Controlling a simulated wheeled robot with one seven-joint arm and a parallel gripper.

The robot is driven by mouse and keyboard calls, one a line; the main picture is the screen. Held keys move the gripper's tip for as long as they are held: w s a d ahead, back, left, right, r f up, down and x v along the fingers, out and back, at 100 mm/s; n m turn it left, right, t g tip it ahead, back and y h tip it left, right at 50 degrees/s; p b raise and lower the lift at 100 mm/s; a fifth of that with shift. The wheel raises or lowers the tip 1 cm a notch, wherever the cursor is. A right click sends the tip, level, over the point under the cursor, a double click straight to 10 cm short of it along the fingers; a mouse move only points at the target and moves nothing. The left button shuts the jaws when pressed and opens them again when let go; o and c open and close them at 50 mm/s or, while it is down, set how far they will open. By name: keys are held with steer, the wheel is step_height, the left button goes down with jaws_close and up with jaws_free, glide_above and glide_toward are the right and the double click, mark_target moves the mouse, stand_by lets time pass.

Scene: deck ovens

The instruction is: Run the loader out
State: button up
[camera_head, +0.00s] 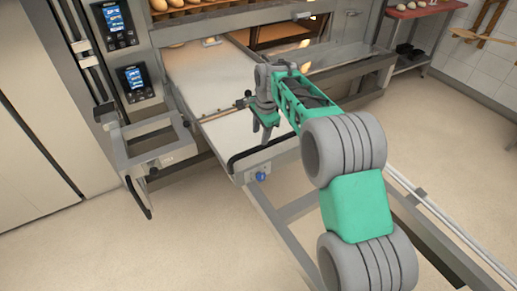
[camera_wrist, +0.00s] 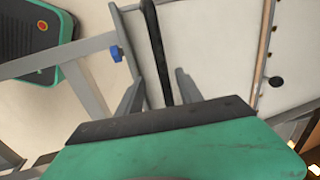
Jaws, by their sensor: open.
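The loader (camera_head: 228,132) is a pale flat belt in a grey metal frame, reaching back towards the oven mouth. A black handle bar (camera_head: 285,142) runs across its front end. My gripper (camera_head: 264,141) is over this front end, fingers pointing down, open. In the wrist view, the handle bar (camera_wrist: 156,45) passes between the two spread fingers of my gripper (camera_wrist: 158,92), with gaps on both sides. The loader's pale surface (camera_wrist: 222,40) lies to the right there. Whether the fingertips reach below the bar is unclear.
A blue knob (camera_head: 261,176) sits on the loader's front frame. A grey bracket frame (camera_head: 160,150) stands out at the left. Oven control panels (camera_head: 135,78) are behind it. Loaves (camera_head: 180,8) show at the top. A red-topped shelf (camera_head: 415,10) stands back right. The floor at front left is clear.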

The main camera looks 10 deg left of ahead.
mark_target(258, 147)
steer(key=f, duration=0.2)
steer(key=w+f, duration=0.1)
steer(key=f, duration=0.2)
steer(key=a+f, duration=0.1)
steer(key=f, duration=0.1)
steer(key=shift+w+a+f, duration=0.1)
steer(key=shift+w+f, duration=0.15)
steer(key=shift+f, duration=0.15)
steer(key=shift+c, duration=0.3)
jaws_close()
steer(key=shift+w+r, duration=0.1)
stand_by(0.5)
